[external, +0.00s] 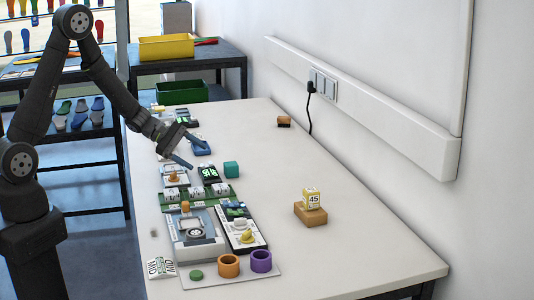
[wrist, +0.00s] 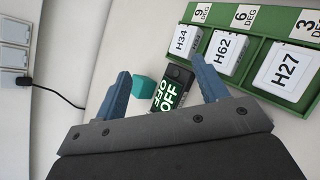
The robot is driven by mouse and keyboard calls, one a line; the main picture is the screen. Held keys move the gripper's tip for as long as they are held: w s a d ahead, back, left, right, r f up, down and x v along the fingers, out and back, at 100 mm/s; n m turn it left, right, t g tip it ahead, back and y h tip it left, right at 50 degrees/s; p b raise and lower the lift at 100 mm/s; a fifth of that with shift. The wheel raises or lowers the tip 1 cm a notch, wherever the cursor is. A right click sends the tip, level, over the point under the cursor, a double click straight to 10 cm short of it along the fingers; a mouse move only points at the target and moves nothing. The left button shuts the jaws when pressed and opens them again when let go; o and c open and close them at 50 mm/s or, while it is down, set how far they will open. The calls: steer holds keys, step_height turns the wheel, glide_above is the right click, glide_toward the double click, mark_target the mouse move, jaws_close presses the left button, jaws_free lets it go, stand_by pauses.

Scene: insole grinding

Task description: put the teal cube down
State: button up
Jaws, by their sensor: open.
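The teal cube (external: 231,169) sits on the white table beside a small black device with a green display (external: 209,174). In the wrist view the teal cube (wrist: 144,87) shows between my blue fingers, nearer the left one, with the device (wrist: 172,88) to its right. My gripper (external: 190,152) is open and empty, above and to the left of the cube in the external view; it also shows in the wrist view (wrist: 160,87). The cube is apart from both fingers as far as I can see.
A green tray (wrist: 255,65) of labelled white blocks lies beside the device. A grey machine (external: 196,238) and orange and purple rings (external: 261,261) are toward the front. The table's right side is mostly clear.

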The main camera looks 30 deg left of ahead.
steer(key=a+n+t, duration=0.2)
steer(key=n, duration=0.2)
steer(key=a+n+t+y, duration=0.1)
steer(key=a+n, duration=0.2)
steer(key=n, duration=0.1)
steer(key=a+n+t, duration=0.2)
steer(key=a+n, duration=0.1)
steer(key=n, duration=0.1)
steer(key=shift+w+f+n+t+y, duration=0.25)
steer(key=shift+w+n+t+y, duration=0.05)
steer(key=shift+w+n+y, duration=0.1)
steer(key=shift+w+f, duration=0.1)
glide_toward(226, 164)
steer(key=x, duration=0.3)
steer(key=shift+f, duration=0.1)
steer(key=shift+x, duration=2.7)
steer(key=shift+d, duration=0.1)
steer(key=c, duration=1.1)
steer(key=shift+c, duration=0.2)
